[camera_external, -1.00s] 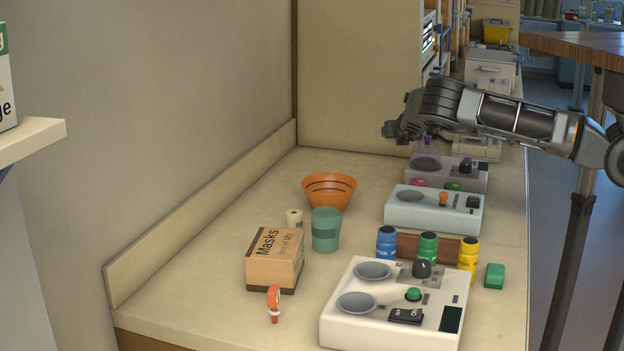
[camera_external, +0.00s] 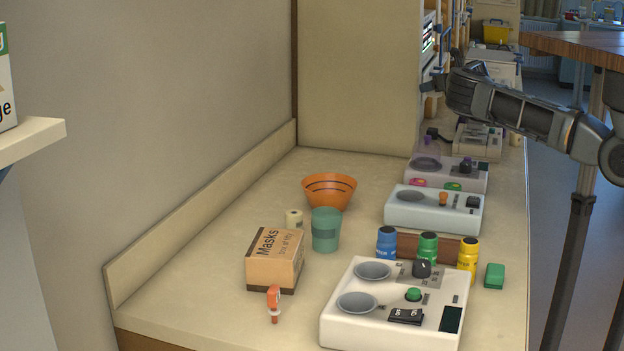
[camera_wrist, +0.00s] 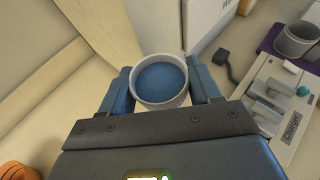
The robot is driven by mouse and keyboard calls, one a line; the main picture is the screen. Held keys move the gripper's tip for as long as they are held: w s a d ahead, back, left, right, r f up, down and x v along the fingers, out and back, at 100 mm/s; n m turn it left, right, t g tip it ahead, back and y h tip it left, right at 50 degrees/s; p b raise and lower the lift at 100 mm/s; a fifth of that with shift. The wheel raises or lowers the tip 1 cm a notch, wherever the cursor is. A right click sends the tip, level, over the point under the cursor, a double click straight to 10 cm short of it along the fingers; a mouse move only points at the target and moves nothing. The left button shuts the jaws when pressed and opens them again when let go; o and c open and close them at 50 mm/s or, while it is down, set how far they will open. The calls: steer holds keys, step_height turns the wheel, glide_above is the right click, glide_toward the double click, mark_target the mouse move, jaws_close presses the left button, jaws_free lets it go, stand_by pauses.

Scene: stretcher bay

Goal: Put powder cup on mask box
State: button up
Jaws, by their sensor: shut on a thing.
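The powder cup (camera_wrist: 160,82) is a white round cup with blue contents, seen from above in the wrist view. My gripper (camera_wrist: 160,88) has one finger on each side of it and is shut on it. The mask box (camera_external: 272,272), a brown carton marked "Masks", stands on the near left of the counter, far from my gripper. Its top looks bare.
Beside the mask box are a green cup (camera_external: 326,230), a tape roll (camera_external: 294,219) and an orange-and-white item (camera_external: 274,303). An orange bowl (camera_external: 329,191) stands behind. White devices (camera_external: 335,328) and several bottles line the right side. A charger (camera_wrist: 270,110) shows in the wrist view.

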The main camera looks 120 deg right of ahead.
steer(key=r, duration=0.1)
steer(key=s+r+n+t, duration=0.1)
steer(key=a+r, duration=0.1)
steer(key=shift+s+r+t, duration=0.15)
steer(key=shift+s+t, duration=0.15)
steer(key=w+r+n+t+y+p, duration=0.15)
steer(key=w+r+n+t, duration=0.35)
steer(key=w+r, duration=0.65)
steer(key=w+a+n+t+y, duration=0.2)
steer(key=w+a+t, duration=0.1)
steer(key=w, duration=1)
steer(key=n+t+y+p, duration=0.2)
steer(key=n+t+y, duration=0.1)
steer(key=n+y, duration=1.15)
glide_above(275, 243)
steer(key=s, duration=0.1)
steer(key=shift+m, duration=0.25)
steer(key=f, duration=2.4)
steer(key=shift+d+f, duration=0.1)
steer(key=shift+d, duration=0.25)
steer(key=shift+w+a+f, duration=0.3)
steer(key=shift+w+f, duration=0.05)
steer(key=shift+w, duration=0.1)
steer(key=shift+f, duration=1.95)
steer(key=shift+f, duration=0.15)
